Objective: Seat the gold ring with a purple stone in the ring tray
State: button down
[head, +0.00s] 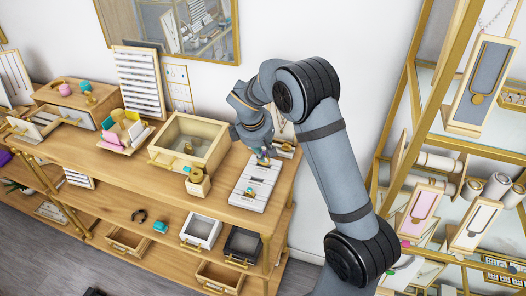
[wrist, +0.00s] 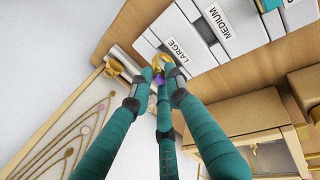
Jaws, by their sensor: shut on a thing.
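The ring tray (head: 256,182) is a white slotted tray at the right end of the wooden counter. In the wrist view the tray (wrist: 201,52) shows dark slots and the labels LARGE and MEDIUM. My gripper (wrist: 160,79) has its teal fingers closed together on the gold ring (wrist: 163,59), whose purple stone shows between the fingertips. The ring is at the LARGE end of the tray; whether it touches a slot I cannot tell. In the head view my gripper (head: 263,158) is over the tray's far end, and the ring is too small to make out.
A gold and teal piece (wrist: 267,4) sits on the tray near MEDIUM. An open wooden box (head: 188,142) and a gold holder (head: 197,183) stand left of the tray. A necklace display (wrist: 75,135) and a gold item (wrist: 113,66) lie near my fingers. A shelf rack (head: 450,150) stands at right.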

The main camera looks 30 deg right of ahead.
jog(key=shift+f+b, duration=0.7)
jog(key=shift+f, duration=0.05)
jog(key=c, duration=1.6)
grip_release()
jog(key=shift+c, duration=0.2)
jog(key=shift+o, duration=0.3)
jog(key=shift+r, duration=0.1)
jog(key=v, duration=1.2)
